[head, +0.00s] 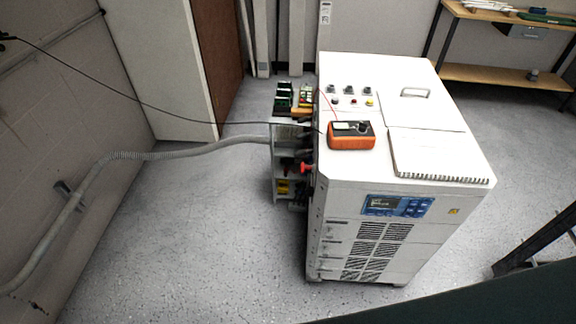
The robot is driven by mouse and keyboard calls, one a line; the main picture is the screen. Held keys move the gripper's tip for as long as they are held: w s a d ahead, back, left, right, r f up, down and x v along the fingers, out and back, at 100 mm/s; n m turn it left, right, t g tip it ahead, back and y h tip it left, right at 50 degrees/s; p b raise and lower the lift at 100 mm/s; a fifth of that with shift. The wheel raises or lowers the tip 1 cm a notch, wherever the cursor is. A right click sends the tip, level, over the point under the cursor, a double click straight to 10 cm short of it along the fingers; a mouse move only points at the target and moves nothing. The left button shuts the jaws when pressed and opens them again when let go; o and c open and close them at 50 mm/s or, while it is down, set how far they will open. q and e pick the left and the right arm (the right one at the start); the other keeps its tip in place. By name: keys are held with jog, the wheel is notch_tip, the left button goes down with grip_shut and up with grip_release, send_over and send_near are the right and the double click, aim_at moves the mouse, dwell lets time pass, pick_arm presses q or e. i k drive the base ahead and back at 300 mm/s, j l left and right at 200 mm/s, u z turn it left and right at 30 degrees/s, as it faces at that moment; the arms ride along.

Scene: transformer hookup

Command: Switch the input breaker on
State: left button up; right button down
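A large white cabinet (340,225) stands on the floor at the centre right. An open side section (287,160) on its left holds several small electrical parts, with green and black terminal blocks (284,100) at its top. A red knob or handle (306,168) sticks out beside this section. I cannot tell which part is the input breaker, or whether it is on or off. A blue-framed display panel (397,205) is on the cabinet's front. Neither of my grippers is in view.
An orange multimeter (351,136) and a white notebook (435,157) lie on the cabinet top. A grey conduit (150,156) runs from the left wall to the side section, with a thin black cable above it. Floor left of the cabinet is clear. A workbench (505,14) stands behind.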

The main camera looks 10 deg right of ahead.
aim_at(300, 154)
jog(key=j, duration=1.7)
